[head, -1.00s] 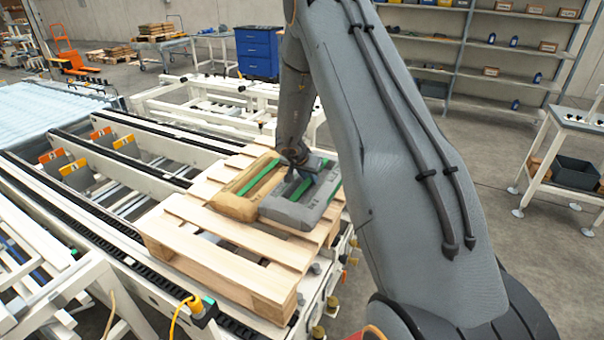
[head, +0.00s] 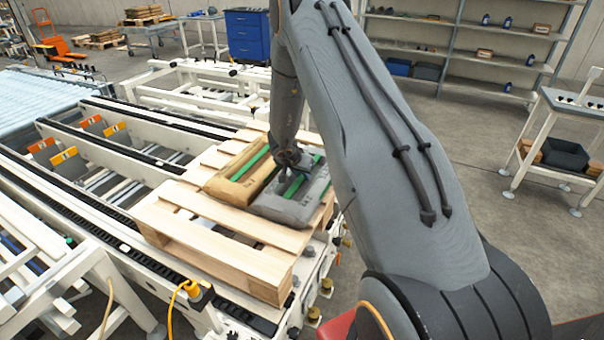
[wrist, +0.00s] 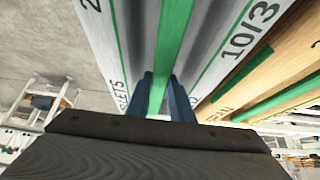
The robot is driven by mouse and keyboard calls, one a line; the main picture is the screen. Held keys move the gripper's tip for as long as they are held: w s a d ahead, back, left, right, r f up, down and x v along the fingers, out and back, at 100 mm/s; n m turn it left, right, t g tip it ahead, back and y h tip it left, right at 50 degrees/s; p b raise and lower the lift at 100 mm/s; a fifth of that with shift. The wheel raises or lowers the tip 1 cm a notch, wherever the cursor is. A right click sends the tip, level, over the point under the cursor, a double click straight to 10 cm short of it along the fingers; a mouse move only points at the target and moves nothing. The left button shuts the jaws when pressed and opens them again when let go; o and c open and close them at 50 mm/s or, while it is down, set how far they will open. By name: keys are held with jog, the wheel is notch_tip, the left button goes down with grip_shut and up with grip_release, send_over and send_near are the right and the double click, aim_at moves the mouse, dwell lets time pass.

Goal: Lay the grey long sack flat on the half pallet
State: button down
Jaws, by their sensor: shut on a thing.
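The grey long sack (head: 283,207) has a green stripe along it and lies roughly level over the right part of the wooden half pallet (head: 200,250). It is beside a tan sack (head: 225,184), close to it. My gripper (head: 292,168) is above the grey sack and shut on it. In the wrist view the fingers (wrist: 162,95) press at the green stripe of the grey sack (wrist: 130,40), and the tan sack (wrist: 285,75) shows to the right. The sack's underside is hidden, so I cannot tell whether it touches the pallet boards.
The pallet's near boards are bare. It stands on a white conveyor frame (head: 150,130) with rollers to the left. A blue drawer cabinet (head: 248,40) and shelves (head: 450,45) stand behind. A table (head: 560,110) is at the right.

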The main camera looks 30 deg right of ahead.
jog(key=shift+w+r, duration=0.1)
jog(key=c, duration=1.9)
grip_release()
jog(key=shift+f, duration=0.2)
jog(key=o, duration=0.3)
jog(key=shift+o, duration=0.2)
jog(key=shift+r, duration=0.15)
